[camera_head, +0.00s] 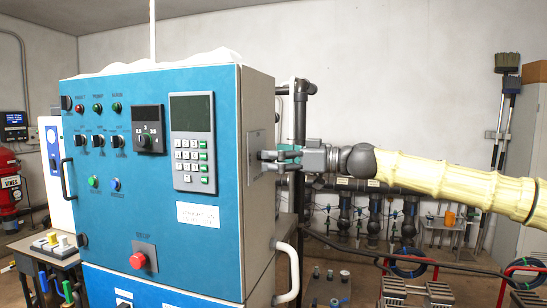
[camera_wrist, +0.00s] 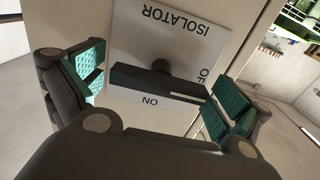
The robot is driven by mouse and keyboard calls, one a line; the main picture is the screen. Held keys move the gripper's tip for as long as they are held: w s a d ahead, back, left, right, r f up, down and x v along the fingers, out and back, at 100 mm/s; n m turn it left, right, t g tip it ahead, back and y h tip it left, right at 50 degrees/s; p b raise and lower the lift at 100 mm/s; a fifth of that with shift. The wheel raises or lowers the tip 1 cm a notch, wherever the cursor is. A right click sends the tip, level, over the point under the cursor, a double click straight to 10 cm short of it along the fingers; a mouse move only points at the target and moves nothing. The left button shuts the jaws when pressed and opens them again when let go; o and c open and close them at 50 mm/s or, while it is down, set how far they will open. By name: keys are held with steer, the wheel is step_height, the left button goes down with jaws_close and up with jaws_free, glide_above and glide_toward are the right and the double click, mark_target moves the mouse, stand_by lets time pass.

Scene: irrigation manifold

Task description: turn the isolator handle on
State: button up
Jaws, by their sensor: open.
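The isolator handle (camera_wrist: 160,80) is a dark bar on a round hub, in front of a pale plate (camera_wrist: 190,45) lettered ISOLATOR, ON and a partly hidden OF. In the wrist view the bar lies crosswise, with a white mark near its right end, below the OF lettering. My gripper (camera_wrist: 158,90) is open, its teal-padded fingers on either side of the bar's ends. I cannot tell whether they touch it. In the head view my gripper (camera_head: 274,155) reaches the plate (camera_head: 255,143) on the cabinet's right side; the handle is hard to make out there.
The blue control cabinet (camera_head: 150,215) carries buttons, a keypad and a red stop button (camera_head: 138,261). Pipes and valves line the back wall.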

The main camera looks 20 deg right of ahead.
steer(key=c, duration=0.9)
steer(key=shift+m+b, duration=0.3)
steer(key=shift+b, duration=0.05)
steer(key=m+b, duration=0.2)
steer(key=m, duration=0.1)
steer(key=shift+m+b, duration=0.3)
steer(key=shift+m, duration=0.1)
steer(key=m+b, duration=0.1)
steer(key=m, duration=0.3)
steer(key=shift+m, duration=0.3)
steer(key=m, duration=0.4)
steer(key=shift+r, duration=0.15)
steer(key=shift+m, duration=2.5)
steer(key=shift+p, duration=0.3)
